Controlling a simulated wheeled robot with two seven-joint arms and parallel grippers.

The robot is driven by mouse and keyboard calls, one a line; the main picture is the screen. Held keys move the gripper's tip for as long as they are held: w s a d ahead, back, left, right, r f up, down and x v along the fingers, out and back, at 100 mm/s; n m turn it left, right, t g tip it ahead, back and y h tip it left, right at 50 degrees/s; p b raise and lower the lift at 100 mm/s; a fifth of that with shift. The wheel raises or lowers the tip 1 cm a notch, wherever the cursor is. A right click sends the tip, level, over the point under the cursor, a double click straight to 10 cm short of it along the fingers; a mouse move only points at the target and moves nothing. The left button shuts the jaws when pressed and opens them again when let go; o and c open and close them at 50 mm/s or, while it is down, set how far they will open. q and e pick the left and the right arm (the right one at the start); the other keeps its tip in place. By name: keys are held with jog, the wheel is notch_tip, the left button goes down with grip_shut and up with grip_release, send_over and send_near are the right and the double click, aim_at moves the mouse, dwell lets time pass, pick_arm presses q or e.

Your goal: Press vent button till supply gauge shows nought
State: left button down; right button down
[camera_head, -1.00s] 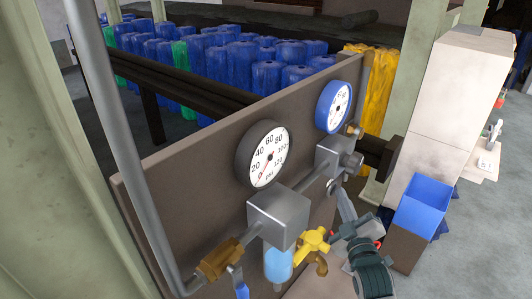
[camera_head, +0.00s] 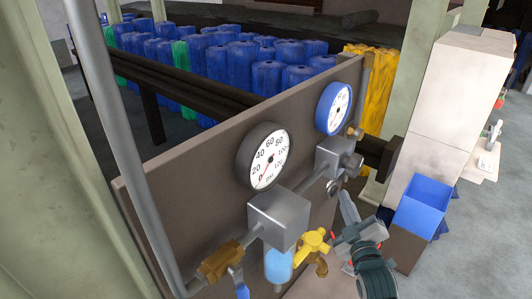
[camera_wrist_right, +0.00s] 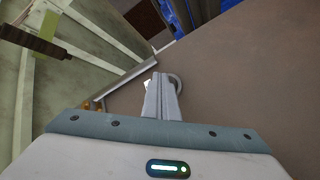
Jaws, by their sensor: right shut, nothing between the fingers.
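A black-rimmed gauge (camera_head: 264,157) marked PSI is on the brown panel; its red needle points low left, near the 0 end. A blue-rimmed gauge (camera_head: 334,108) is to its right, with its needle too small to read. No label shows which is the supply gauge. A small round metal piece (camera_head: 333,187) below the right block may be the vent button. My right gripper (camera_head: 344,197) is shut and empty, its tips close beside this piece; contact cannot be told. In the right wrist view, the shut fingers (camera_wrist_right: 160,97) partly hide a grey ring (camera_wrist_right: 178,83). My left gripper is not in view.
Metal blocks (camera_head: 279,218), a brass fitting (camera_head: 220,260) and a yellow valve (camera_head: 313,241) stick out from the panel (camera_head: 200,165). A grey pipe (camera_head: 118,130) rises at left. A blue-topped box (camera_head: 424,203) stands right of my right arm.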

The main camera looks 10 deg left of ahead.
jog(key=shift+s+d, duration=0.3)
jog(key=shift+d, duration=0.1)
jog(key=shift+d, duration=0.1)
jog(key=s+d+p, duration=0.1)
jog(key=d, duration=0.1)
jog(key=s+d+p, duration=0.1)
jog(key=d, duration=0.1)
jog(key=shift+s, duration=0.4)
jog(key=shift+f, duration=0.1)
dwell(0.9)
